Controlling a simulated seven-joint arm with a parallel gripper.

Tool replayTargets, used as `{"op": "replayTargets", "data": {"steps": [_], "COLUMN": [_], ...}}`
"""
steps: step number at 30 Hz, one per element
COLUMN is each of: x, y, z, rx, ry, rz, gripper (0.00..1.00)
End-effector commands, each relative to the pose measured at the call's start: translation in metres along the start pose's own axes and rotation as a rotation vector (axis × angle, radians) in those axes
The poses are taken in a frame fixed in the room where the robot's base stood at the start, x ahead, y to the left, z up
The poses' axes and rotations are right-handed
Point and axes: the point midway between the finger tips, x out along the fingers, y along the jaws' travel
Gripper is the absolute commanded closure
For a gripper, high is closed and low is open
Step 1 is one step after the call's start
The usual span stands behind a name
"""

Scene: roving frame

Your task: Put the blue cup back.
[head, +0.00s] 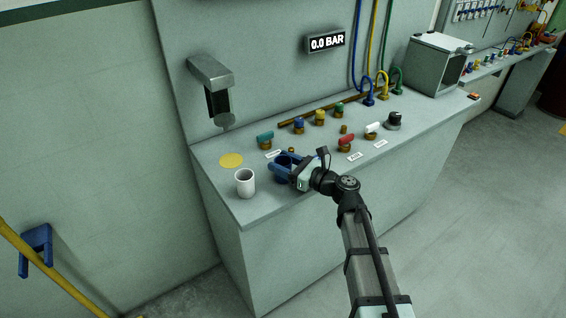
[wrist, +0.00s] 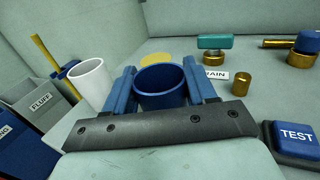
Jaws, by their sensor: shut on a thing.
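The blue cup (wrist: 161,88) is upright between the two blue fingers of my gripper (wrist: 160,72) in the wrist view, and the fingers are shut on its sides. In the head view my gripper (head: 284,163) is over the front left part of the bench, with the dark blue cup (head: 284,175) partly hidden by the fingers. I cannot tell whether its base touches the bench. A flat yellow disc (head: 231,160) lies bare on the bench to the left; it also shows beyond the cup in the wrist view (wrist: 156,58).
A white cup (head: 245,183) stands left of my gripper, near the front edge. A grey spout (head: 210,85) hangs on the wall panel above the yellow disc. Coloured valves, including a teal-handled one (head: 265,139), stand behind and to the right. A TEST button (wrist: 296,140) is close at right.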

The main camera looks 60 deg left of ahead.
Motion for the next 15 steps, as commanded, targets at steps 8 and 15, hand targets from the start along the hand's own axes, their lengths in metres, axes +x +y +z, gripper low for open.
{"op": "replayTargets", "data": {"steps": [8, 15], "x": [0.0, 0.0], "y": [-0.0001, -0.0001], "z": [-0.0014, -0.0013], "rx": [0.0, 0.0], "ry": [0.0, 0.0], "rz": [0.0, 0.0], "gripper": [0.24, 0.19]}}
